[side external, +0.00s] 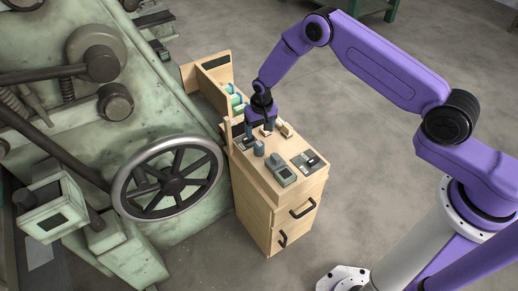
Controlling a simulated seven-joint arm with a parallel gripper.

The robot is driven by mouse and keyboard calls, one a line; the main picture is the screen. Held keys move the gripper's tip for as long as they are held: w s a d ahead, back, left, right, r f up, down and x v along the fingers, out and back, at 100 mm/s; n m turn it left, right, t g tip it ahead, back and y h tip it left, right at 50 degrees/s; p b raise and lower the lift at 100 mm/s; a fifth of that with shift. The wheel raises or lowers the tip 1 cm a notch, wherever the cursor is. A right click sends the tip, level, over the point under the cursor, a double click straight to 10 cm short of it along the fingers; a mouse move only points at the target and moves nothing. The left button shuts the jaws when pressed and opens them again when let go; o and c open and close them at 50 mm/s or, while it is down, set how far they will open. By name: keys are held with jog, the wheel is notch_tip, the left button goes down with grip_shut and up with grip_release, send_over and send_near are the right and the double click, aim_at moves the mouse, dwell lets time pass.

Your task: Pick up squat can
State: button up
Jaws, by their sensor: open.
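A small blue-grey cylinder (259,149) stands upright on the top of a wooden cabinet (262,187). It may be the squat can, but it is too small to be sure. My gripper (260,130) points down over the back part of the cabinet top, a little behind the cylinder in the picture. It is open, and I see nothing held in it. The gripper body hides part of the cabinet top behind it.
A green-grey device (284,176) and a dark flat item (308,161) lie at the front right of the top. A large machine handwheel (167,188) is close on the left.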

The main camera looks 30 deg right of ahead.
aim_at(260, 144)
jog(key=f, duration=0.4)
jog(key=shift+w+d+f, duration=0.1)
jog(key=shift+w, duration=0.15)
jog(key=shift+s+f, duration=0.15)
jog(key=shift+f, duration=1.75)
jog(key=shift+w+f, duration=0.2)
jog(key=shift+f, duration=0.7)
jog(key=c, duration=1.2)
